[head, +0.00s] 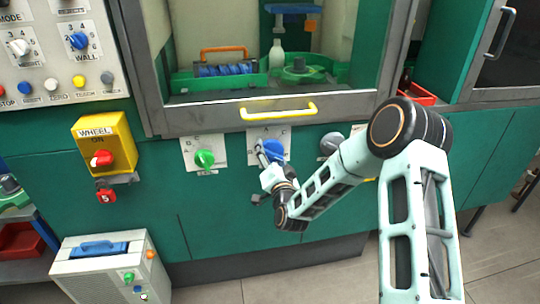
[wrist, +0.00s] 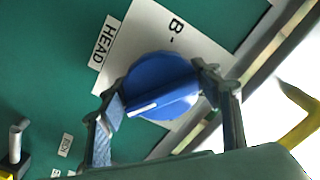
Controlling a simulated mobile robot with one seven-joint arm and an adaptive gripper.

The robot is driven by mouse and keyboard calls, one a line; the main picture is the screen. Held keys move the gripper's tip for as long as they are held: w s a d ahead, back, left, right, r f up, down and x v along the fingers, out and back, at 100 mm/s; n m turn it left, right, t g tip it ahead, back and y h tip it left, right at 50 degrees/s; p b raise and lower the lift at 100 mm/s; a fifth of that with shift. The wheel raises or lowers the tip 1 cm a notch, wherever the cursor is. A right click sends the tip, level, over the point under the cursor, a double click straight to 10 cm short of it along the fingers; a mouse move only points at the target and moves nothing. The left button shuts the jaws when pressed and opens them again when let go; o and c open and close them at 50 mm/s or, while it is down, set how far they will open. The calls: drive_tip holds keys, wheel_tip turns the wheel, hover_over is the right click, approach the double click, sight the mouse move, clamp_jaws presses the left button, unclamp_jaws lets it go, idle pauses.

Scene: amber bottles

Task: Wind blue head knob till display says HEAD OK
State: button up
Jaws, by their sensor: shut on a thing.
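The blue head knob (wrist: 160,80) sits on a white plate (wrist: 135,40) with a letter B and a HEAD label (wrist: 108,42). A white pointer line runs across the knob's lower left. My gripper (wrist: 165,95) has one finger on each side of the knob and is shut on it. In the head view the blue knob (head: 273,150) is on the green machine front, below the yellow handle, with my gripper (head: 266,153) at it and partly covering it. I see no readable display with HEAD OK in either view.
A green knob (head: 205,158) is left of the blue one, and a dark grey knob (head: 331,143) is right, close to my arm. The yellow handle (head: 278,111) juts out just above. A yellow WHEEL box (head: 104,146) with a red knob is at the left.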

drive_tip(key=n+b, duration=0.4)
drive_tip(key=b, duration=0.1)
drive_tip(key=shift+f, duration=0.3)
drive_tip(key=n+b, duration=0.2)
drive_tip(key=b, duration=0.2)
drive_tip(key=shift+n, duration=0.3)
drive_tip(key=n+b, duration=0.3)
drive_tip(key=b, duration=0.1)
drive_tip(key=shift+d, duration=0.15)
drive_tip(key=shift+r+n+b, duration=0.2)
drive_tip(key=shift+n+b, duration=0.95)
drive_tip(key=shift+n, duration=0.05)
drive_tip(key=shift+d, duration=0.1)
drive_tip(key=o, duration=1.2)
drive_tip(key=shift+c, duration=0.2)
